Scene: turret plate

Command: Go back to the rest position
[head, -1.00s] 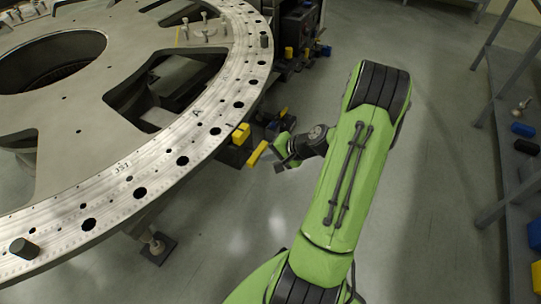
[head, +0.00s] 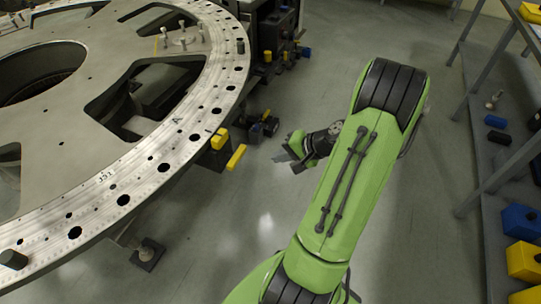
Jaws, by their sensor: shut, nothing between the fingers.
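My gripper (head: 287,160) is at the end of my green arm, in the middle of the head view. It hangs over the floor to the right of the turret plate (head: 150,165). It is shut with nothing in it, and its fingers are small and partly dark. The large grey round turret plate fills the left side, with rows of holes along its rim. A yellow block (head: 220,138) and a yellow bar (head: 236,158) sit at the plate's right edge, apart from my gripper. My forearm hides part of the floor.
A dark machine part (head: 275,35) stands behind the plate. On the right, a grey shelf (head: 490,230) holds a blue bin (head: 520,222), a yellow bin (head: 524,262) and smaller items.

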